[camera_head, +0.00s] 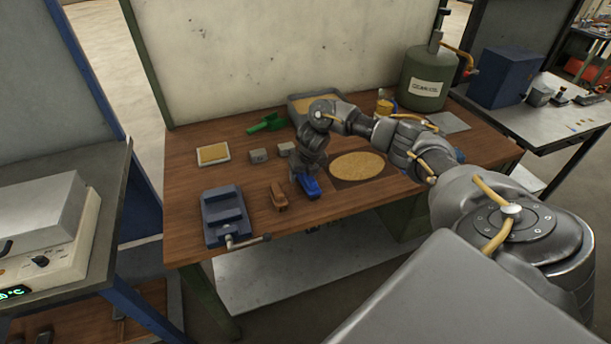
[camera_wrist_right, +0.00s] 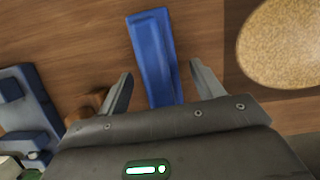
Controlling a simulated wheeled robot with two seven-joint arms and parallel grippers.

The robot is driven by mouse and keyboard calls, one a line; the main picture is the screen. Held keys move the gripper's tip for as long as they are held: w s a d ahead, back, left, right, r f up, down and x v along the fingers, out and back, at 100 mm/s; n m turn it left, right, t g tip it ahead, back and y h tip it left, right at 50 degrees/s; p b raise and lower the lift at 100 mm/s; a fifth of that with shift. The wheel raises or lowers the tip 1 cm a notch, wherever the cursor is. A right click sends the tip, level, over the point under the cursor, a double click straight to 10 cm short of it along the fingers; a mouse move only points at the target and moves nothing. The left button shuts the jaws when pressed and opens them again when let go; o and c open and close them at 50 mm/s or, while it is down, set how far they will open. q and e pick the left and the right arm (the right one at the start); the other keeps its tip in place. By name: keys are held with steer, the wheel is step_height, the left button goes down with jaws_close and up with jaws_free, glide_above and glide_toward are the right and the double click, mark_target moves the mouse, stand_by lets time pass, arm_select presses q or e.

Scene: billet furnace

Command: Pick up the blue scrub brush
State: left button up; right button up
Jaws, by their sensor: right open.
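My right gripper (camera_wrist_right: 160,84) is open, with one finger on each side of the brush. A gap shows between each finger and the brush. In the head view the right gripper (camera_head: 304,170) is small and partly hidden by its own wrist. My left gripper is in neither view.
A brown block-like item (camera_head: 278,196) and a blue vise (camera_head: 226,216) lie left of the brush. A round tan disc (camera_head: 358,166) lies right of it. A green tank (camera_head: 425,80) stands back right.

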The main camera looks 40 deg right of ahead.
steer(key=shift+c, duration=0.3)
steer(key=c, duration=1.1)
steer(key=shift+w+r+b, duration=0.1)
steer(key=shift+r+b, duration=0.4)
steer(key=shift+r, duration=0.1)
steer(key=shift+r+b, duration=0.55)
steer(key=shift+r, duration=0.2)
steer(key=s+d+r+p, duration=0.1)
steer(key=s+r+p, duration=0.2)
steer(key=s+r, duration=0.7)
steer(key=s, duration=0.4)
steer(key=shift+r, duration=0.2)
steer(key=shift+d, duration=0.1)
